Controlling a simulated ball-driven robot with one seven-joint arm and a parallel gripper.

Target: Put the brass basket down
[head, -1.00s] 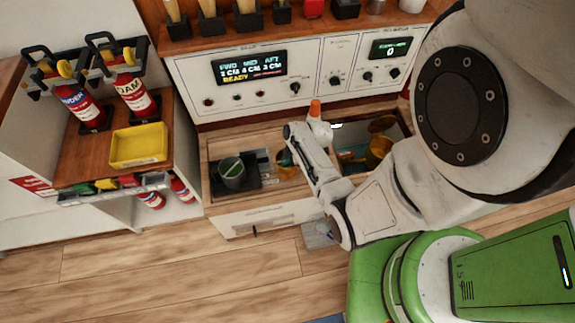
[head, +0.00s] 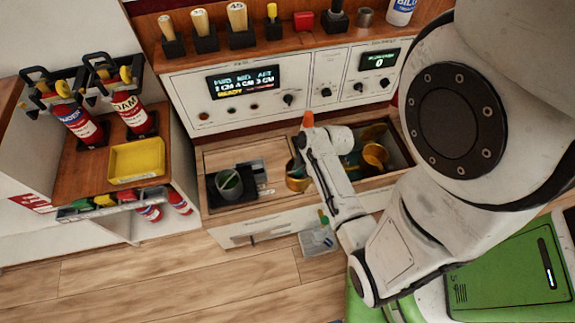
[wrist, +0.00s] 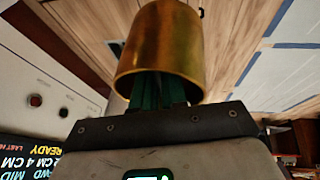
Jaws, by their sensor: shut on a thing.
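The brass basket (wrist: 165,45), a smooth gold-coloured cup, fills the upper middle of the wrist view. The green fingers of my gripper (wrist: 160,90) reach in at its open rim and are shut on it. In the head view my forearm covers the gripper and the middle of the worktop. One brass vessel (head: 297,178) shows left of my wrist and another (head: 375,156) right of it, over the right-hand bay. I cannot tell from the head view which is the held one, or whether the held basket touches anything below.
A dark grey cup (head: 229,184) with green inside stands in the left bay. A yellow tray (head: 137,160) and extinguishers stand left. A clear container (head: 318,241) lies in front of the cabinet.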

